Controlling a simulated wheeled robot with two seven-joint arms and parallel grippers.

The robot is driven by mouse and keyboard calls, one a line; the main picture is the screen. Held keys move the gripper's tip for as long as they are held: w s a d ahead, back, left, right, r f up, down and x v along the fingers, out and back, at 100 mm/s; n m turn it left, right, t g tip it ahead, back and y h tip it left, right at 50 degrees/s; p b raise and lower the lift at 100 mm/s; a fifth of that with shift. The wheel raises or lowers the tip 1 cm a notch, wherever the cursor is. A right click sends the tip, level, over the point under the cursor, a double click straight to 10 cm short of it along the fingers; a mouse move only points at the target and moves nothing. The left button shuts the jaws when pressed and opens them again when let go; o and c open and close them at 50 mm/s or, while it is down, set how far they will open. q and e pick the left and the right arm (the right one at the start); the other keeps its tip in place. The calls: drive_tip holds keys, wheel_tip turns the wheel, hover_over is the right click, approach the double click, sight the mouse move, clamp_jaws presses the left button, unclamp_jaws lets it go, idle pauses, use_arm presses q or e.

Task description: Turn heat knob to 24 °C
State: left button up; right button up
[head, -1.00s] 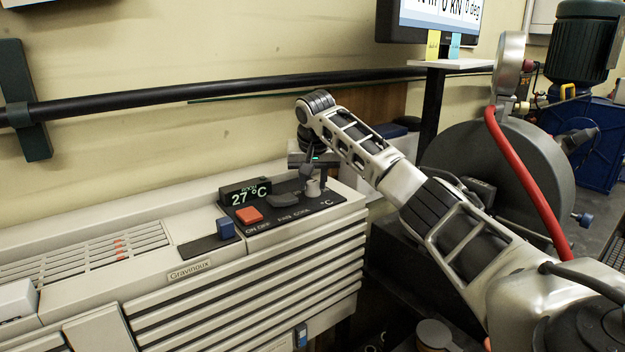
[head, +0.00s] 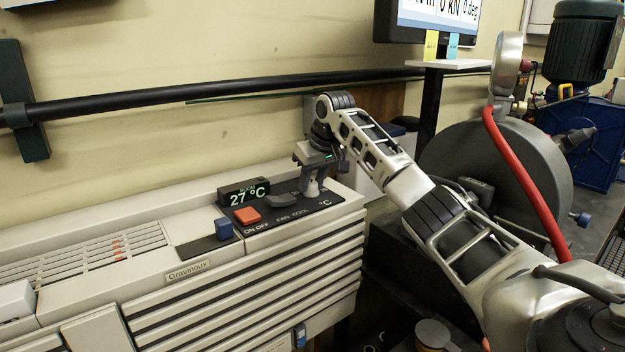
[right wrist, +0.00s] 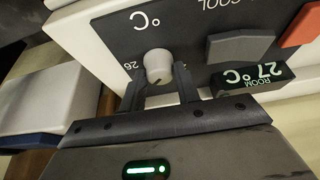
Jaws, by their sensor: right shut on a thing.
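The heat knob (head: 311,188) is a small pale knob near the °C mark at the right end of the heater's dark control panel (head: 332,200). My right gripper (head: 311,180) comes down on it from above and is shut on it. In the right wrist view the knob (right wrist: 158,64) sits between the two dark fingers (right wrist: 159,82), with a "26" mark beside it. A dark line shows on the knob, partly hidden by the fingers. The display (head: 244,192) reads ROOM 27 °C. My left gripper is not in view.
A black rail (head: 250,91) runs along the wall above. A red hose (head: 515,170) stands at the right.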

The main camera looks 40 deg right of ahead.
idle(0.3)
drive_tip(key=o, duration=1)
drive_tip(key=shift+c, duration=0.2)
drive_tip(key=v, duration=1.6)
drive_tip(key=shift+b, duration=0.45)
